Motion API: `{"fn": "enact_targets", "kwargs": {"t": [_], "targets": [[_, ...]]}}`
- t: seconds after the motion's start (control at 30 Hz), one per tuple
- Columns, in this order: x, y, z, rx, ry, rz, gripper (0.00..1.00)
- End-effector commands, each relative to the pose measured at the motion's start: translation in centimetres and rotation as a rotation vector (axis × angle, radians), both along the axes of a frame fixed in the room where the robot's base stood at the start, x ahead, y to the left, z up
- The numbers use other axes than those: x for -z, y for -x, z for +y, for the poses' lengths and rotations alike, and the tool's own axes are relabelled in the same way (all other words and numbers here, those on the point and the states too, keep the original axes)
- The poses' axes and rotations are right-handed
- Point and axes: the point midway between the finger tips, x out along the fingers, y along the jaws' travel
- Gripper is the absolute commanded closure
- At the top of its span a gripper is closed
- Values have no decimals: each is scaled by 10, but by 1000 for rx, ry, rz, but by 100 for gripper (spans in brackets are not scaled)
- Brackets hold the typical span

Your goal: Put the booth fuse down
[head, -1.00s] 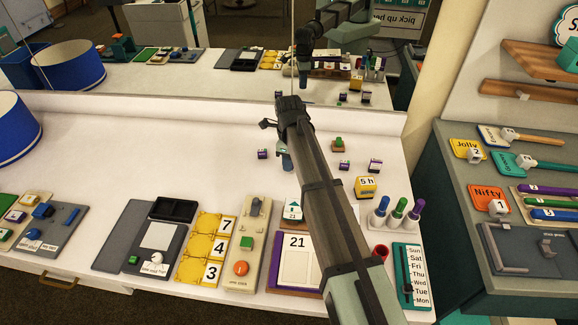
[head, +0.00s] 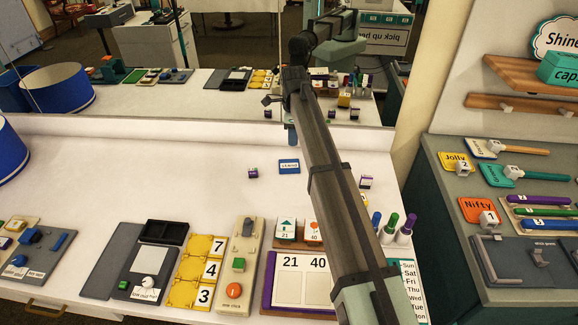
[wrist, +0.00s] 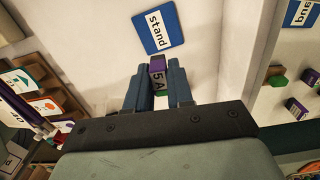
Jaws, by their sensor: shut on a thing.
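The booth fuse, a small purple block with a white "5 A" label (wrist: 157,68), is between the two blue fingers of my gripper (wrist: 159,83) in the wrist view. The gripper is shut on it. In the head view my gripper (head: 291,134) is near the back of the white counter, and the held fuse cannot be made out. The height of the fuse above the counter is unclear.
A purple block (head: 252,173) stands left of the card, and another (head: 366,181) stands to the right. A mirror behind the counter doubles things. Card holders (head: 300,230) and several markers (head: 391,224) line the front. The counter's left middle is clear.

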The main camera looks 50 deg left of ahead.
Motion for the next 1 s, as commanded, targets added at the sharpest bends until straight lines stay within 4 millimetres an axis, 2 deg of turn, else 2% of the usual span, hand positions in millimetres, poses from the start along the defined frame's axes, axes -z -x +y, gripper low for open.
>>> {"fn": "enact_targets", "kwargs": {"t": [0.13,0.5,0.67,0.9,1.0], "targets": [[5,-11,6,-20,1,1,100],[58,-11,5,-21,1,1,100],[68,-11,5,-21,0,0,100],[96,-11,5,-21,1,1,100],[100,-11,5,-21,-1,-1,100]]}}
